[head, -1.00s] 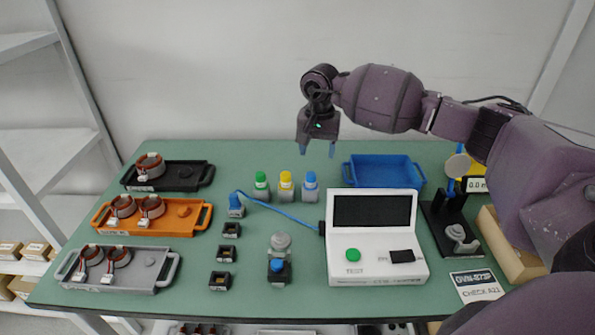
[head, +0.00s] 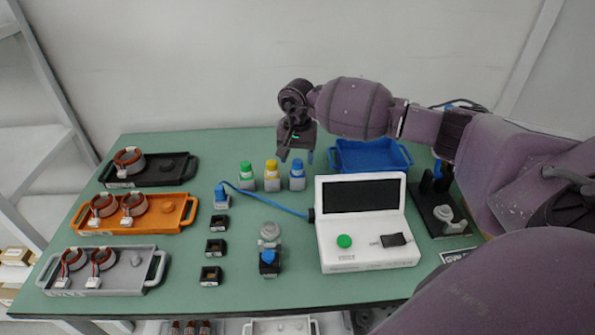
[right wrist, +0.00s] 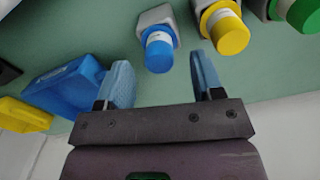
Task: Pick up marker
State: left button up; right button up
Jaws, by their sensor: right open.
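Three markers with coloured caps stand in a row at the back middle of the table: a green one (head: 247,176), a yellow one (head: 271,175) and a blue one (head: 297,176). My right gripper (head: 297,157) is open and empty, just above and behind the blue marker in the head view. In the right wrist view the blue marker (right wrist: 159,45) lies ahead, between the lines of the two blue fingertips (right wrist: 162,72), not clearly between the fingers. The yellow marker (right wrist: 222,28) is beside the right-hand finger; the green marker (right wrist: 300,12) is farther right. My left gripper is not seen.
A blue tray (head: 392,167) is close to the right of the gripper. A white test device (head: 330,236) stands in front. Black, orange (head: 184,228) and grey trays with coils are on the left. A blue cable (head: 262,202) runs before the markers.

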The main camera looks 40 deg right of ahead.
aim_at(297, 161)
notch_tip(297, 161, down, 3)
jog(key=shift+f, duration=0.15)
jog(key=c, duration=1)
jog(key=shift+r, duration=0.2)
